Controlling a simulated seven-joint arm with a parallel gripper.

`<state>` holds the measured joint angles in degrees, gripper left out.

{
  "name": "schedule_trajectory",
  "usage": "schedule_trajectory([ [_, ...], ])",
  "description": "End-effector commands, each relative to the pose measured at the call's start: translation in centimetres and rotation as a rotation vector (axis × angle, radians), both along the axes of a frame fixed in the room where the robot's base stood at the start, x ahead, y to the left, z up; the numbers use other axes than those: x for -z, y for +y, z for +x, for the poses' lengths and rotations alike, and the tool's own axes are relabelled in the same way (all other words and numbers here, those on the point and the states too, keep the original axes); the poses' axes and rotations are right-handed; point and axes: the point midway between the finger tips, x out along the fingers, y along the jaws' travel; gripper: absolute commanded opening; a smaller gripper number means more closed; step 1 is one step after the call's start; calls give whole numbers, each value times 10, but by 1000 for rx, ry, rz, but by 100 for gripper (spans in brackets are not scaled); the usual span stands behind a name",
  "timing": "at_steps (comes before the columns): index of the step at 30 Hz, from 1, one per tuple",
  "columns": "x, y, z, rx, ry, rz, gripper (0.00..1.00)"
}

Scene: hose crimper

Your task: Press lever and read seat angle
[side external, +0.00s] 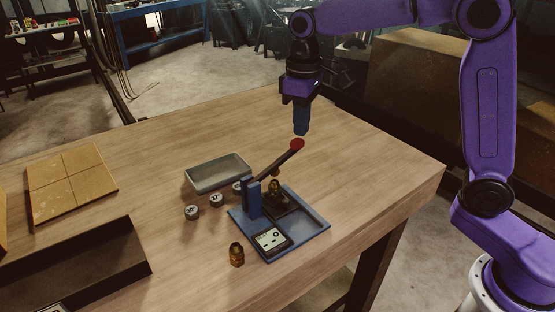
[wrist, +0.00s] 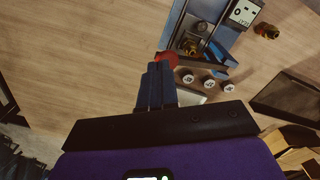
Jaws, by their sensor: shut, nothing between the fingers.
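The hose crimper has a blue base (side external: 313,241) and a blue post (side external: 254,199). Its dark lever (side external: 273,162) slants up to the right and ends in a red knob (side external: 297,144). A brass fitting (side external: 274,186) sits on the base under the lever. A display (side external: 270,240) lies at the base's front; in the wrist view this display (wrist: 244,13) is partly cut off and I cannot read an angle. My gripper (side external: 301,131) is shut and empty, its blue fingers pointing down just above the red knob. In the wrist view the fingertips (wrist: 160,68) overlap the knob's edge (wrist: 168,59); contact is unclear.
A second brass fitting (side external: 237,254) stands left of the base. Several round numbered pieces (side external: 216,200) lie near a grey tray (side external: 218,174). A dark box (side external: 75,265) and a tan panelled board (side external: 72,181) are at the left. The table (side external: 370,170) is clear to the right.

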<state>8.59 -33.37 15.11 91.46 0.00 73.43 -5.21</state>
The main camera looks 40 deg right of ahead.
Motion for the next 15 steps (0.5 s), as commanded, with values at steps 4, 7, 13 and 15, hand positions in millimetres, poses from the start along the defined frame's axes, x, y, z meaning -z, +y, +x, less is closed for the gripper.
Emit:
schedule_trajectory([
  [4, 0, 0, 0, 0, 0, 0, 0],
  [7, 0, 0, 0, 0, 0, 0, 0],
  [13, 3, 0, 0, 0, 1, 0, 0],
  [15, 5, 0, 0, 0, 2, -1, 0],
])
